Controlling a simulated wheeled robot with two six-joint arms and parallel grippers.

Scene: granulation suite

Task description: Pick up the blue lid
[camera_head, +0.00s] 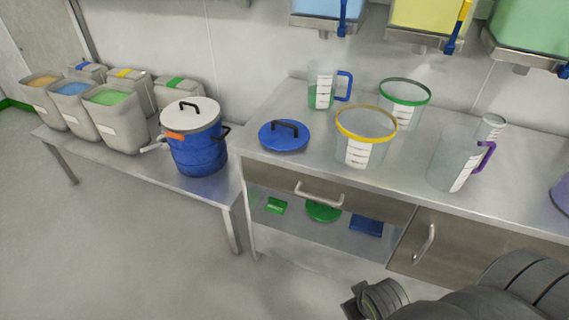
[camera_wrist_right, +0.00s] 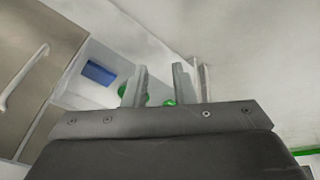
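The blue lid (camera_head: 270,142) lies flat on the steel counter near its left end. It is round with a dark arched handle on top, and nothing touches it from above. My right arm shows at the bottom right of the head view, well below and to the right of the lid. In the right wrist view my right gripper (camera_wrist_right: 159,86) has its two fingers apart with nothing held between them. The lid is not seen in that view. My left gripper is in neither view.
On the steel counter (camera_head: 400,205) stand a yellow-rimmed container (camera_head: 364,148), a green-rimmed one (camera_head: 405,105) and handled jugs (camera_head: 322,87). A blue drum (camera_head: 197,150) with a white lid stands on the lower bench at left. Several bins stand beyond it. Drawer handles (camera_head: 318,195) protrude below the counter.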

